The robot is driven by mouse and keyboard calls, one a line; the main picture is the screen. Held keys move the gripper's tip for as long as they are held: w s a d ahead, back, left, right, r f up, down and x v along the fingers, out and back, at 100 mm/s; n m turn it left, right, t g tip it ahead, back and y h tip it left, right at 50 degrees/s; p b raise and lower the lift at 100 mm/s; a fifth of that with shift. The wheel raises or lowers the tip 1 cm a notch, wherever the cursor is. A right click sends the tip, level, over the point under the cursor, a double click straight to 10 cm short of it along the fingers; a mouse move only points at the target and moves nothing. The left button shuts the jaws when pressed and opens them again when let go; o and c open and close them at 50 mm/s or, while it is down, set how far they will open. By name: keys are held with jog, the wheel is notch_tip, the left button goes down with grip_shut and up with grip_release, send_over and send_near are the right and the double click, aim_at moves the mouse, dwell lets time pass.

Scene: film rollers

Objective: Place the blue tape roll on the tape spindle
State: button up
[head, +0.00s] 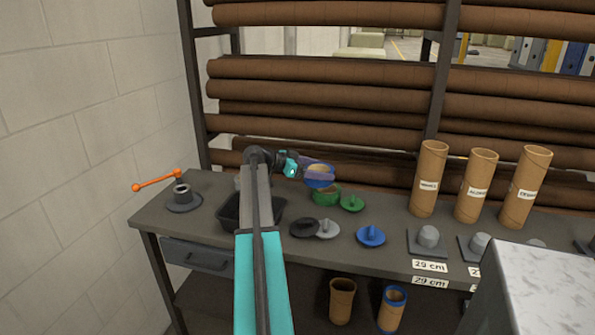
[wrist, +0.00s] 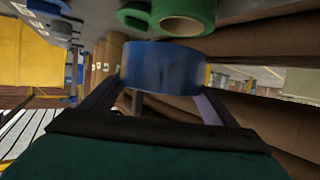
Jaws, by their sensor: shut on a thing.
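The blue tape roll (head: 319,183) has a tan inner core and is held above the bench, at the back near the green tape roll (head: 326,196). My gripper (head: 318,174) is shut on it, with purple fingers on opposite sides. In the wrist view the blue tape roll (wrist: 165,66) fills the space between the fingers. Several coloured discs with upright parts sit on the bench: a blue disc (head: 371,237), a green disc (head: 351,203), a grey disc (head: 327,230) and a black disc (head: 303,228). I cannot tell which thing is the tape spindle.
A black bin (head: 225,213) stands left of my arm. A clamp-like post (head: 183,197) with an orange crank handle (head: 157,182) is at the far left. Labelled cardboard tubes (head: 429,180) stand on the right. Long brown rolls (head: 330,95) fill the rack behind.

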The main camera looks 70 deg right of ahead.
jog(key=w+a+n+t+h, duration=0.25)
jog(key=w+a, duration=0.55)
jog(key=w, duration=0.4)
jog(key=w+a+f+n+t+h, duration=0.1)
jog(key=w+a+n+t, duration=0.2)
jog(key=w+a, duration=0.65)
jog(key=w+a+n+t+h, duration=0.1)
jog(key=w+a+n+t, duration=0.35)
jog(key=w, duration=0.95)
jog(key=w+a+f+n+t+y, duration=0.1)
jog(key=w+a+n+t, duration=0.4)
jog(key=a, duration=0.8)
jog(key=w+a+n+t+y, duration=0.1)
jog(key=w+a+t+y, duration=0.1)
jog(key=w+a, duration=0.8)
jog(key=w+a+f+n+t+y, duration=0.1)
jog(key=w+a+n+t, duration=0.25)
jog(key=a, duration=1.25)
jog(key=a+r+n+t+y, duration=0.2)
jog(key=a+r+n+y, duration=0.1)
jog(key=a, duration=0.7)
jog(key=w+a+r+n+t+y, duration=0.1)
jog(key=a+r+n+y, duration=0.3)
jog(key=a, duration=0.6)
jog(key=shift+n+t+y, duration=0.65)
jog(key=shift+n+y, duration=0.1)
jog(key=shift+y, duration=0.5)
